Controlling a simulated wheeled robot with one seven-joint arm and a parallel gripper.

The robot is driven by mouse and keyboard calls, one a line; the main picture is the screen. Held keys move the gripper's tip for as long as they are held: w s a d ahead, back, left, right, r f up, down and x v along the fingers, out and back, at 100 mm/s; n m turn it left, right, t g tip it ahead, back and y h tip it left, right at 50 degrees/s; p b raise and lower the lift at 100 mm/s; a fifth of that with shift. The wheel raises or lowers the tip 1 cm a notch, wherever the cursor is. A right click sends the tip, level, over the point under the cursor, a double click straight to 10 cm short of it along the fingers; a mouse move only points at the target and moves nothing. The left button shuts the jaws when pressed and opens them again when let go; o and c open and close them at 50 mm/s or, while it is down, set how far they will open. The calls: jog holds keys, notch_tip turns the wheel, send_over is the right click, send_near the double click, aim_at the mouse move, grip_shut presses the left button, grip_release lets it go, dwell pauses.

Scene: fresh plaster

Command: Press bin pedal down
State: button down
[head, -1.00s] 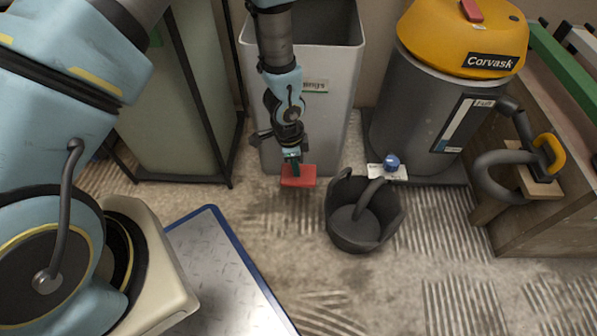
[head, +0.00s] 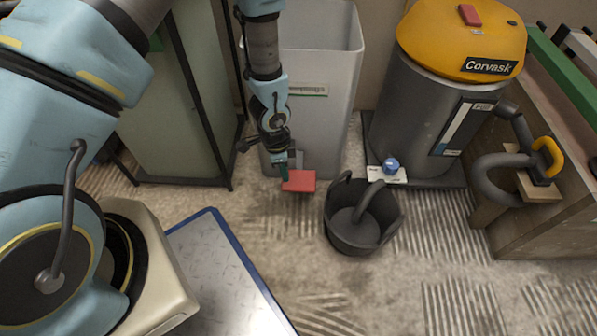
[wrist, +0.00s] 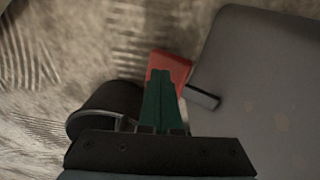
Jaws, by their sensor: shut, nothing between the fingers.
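The tall pale grey bin (head: 325,130) stands against the wall, its top open in the head view; its body also shows in the wrist view (wrist: 265,90). Its red pedal (head: 300,182) sticks out low at the front. In the wrist view the red pedal (wrist: 170,66) joins the bin by a short dark bar. My gripper (head: 283,174) points down at the left edge of the pedal, its green fingers shut and empty. In the wrist view the fingertips (wrist: 161,73) overlap the pedal and partly hide it; I cannot tell whether they touch it.
A dark bucket (head: 345,233) stands on the floor just right of the pedal. A grey and yellow vacuum (head: 415,120) with a hose stands further right, by a wooden bench (head: 560,225). A glass-sided frame (head: 180,120) is at left.

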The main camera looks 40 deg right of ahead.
notch_tip(320, 180, up, 11)
jog(key=p, duration=0.4)
jog(key=shift+w+a+f, duration=0.15)
jog(key=shift+w+a, duration=0.1)
jog(key=shift+a, duration=0.2)
